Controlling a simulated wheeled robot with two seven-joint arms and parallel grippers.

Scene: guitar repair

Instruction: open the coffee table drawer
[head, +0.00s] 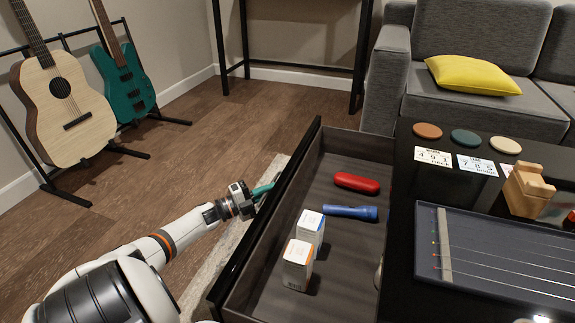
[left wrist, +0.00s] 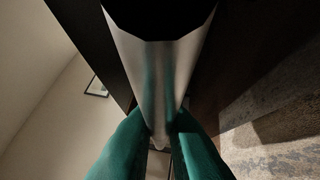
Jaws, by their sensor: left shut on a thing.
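The coffee table (head: 402,190) has a black top at the right in the head view. Its drawer (head: 330,172) is pulled well out to the left, its inside showing. My left gripper (head: 264,189) has teal fingers and is at the outer face of the black drawer front (head: 268,212). In the left wrist view the left gripper (left wrist: 158,140) is shut on a pale metal handle (left wrist: 155,75), with one finger on each side. In the head view the drawer front hides the handle. My right gripper is not in view.
In the drawer lie a red case (head: 357,183), a blue flashlight-like object (head: 350,212) and two small white boxes (head: 297,265). The tabletop holds a framed stringed panel (head: 500,250), coasters, cards and a wooden block (head: 527,190). Guitars (head: 65,108) stand at left.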

